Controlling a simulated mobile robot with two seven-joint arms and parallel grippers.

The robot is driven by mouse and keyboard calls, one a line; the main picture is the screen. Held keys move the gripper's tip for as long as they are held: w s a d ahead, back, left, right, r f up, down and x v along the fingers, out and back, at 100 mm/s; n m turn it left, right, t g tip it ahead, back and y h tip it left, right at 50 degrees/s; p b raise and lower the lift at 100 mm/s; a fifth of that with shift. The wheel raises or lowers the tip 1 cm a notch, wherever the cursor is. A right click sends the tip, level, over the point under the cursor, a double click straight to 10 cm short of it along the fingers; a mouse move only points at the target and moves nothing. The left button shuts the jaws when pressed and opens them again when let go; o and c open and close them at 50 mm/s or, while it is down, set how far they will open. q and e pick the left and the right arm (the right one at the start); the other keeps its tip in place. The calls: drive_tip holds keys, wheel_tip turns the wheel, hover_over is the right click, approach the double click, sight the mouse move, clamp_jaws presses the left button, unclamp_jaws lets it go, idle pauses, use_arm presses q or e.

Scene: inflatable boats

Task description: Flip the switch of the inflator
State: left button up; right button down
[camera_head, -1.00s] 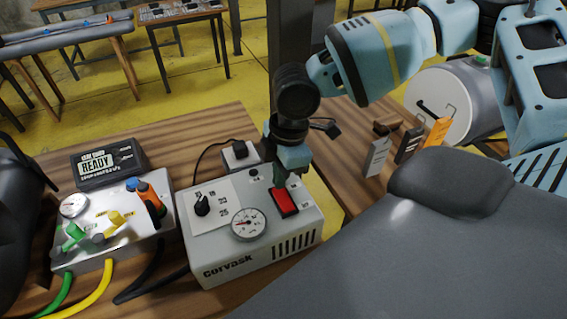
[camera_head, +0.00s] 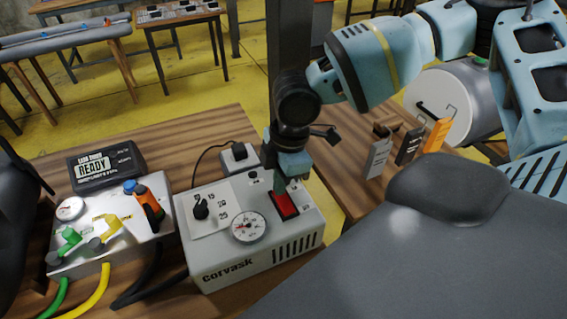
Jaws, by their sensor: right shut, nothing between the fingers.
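The inflator is a white box (camera_head: 225,262) marked "Corvask" on the wooden bench in the head view. Its red rocker switch (camera_head: 284,206) is on the right of the top face. A round gauge (camera_head: 248,227) and a black knob (camera_head: 201,209) are to the left of the switch. My right gripper (camera_head: 291,184) is shut and empty, pointing down over the switch's far end. Its tips cover that end, and I cannot tell whether they touch it. My left gripper is not in view.
A white leak-tester box (camera_head: 120,255) with coloured valves and hoses stands left of the inflator, with a "READY" display (camera_head: 105,164) behind it. A dark grey inflated shape (camera_head: 420,255) fills the lower right. Orange, black and grey items (camera_head: 408,146) stand on the right bench.

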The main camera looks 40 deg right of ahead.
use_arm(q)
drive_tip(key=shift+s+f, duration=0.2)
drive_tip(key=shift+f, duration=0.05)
use_arm(e)
drive_tip(key=shift+f, duration=0.3)
drive_tip(key=shift+r, duration=0.1)
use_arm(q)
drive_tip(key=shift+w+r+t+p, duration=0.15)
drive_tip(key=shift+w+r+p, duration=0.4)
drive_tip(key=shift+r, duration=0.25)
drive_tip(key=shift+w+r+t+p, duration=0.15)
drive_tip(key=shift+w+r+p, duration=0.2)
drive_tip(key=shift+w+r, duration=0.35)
use_arm(e)
drive_tip(key=shift+r, duration=3.45)
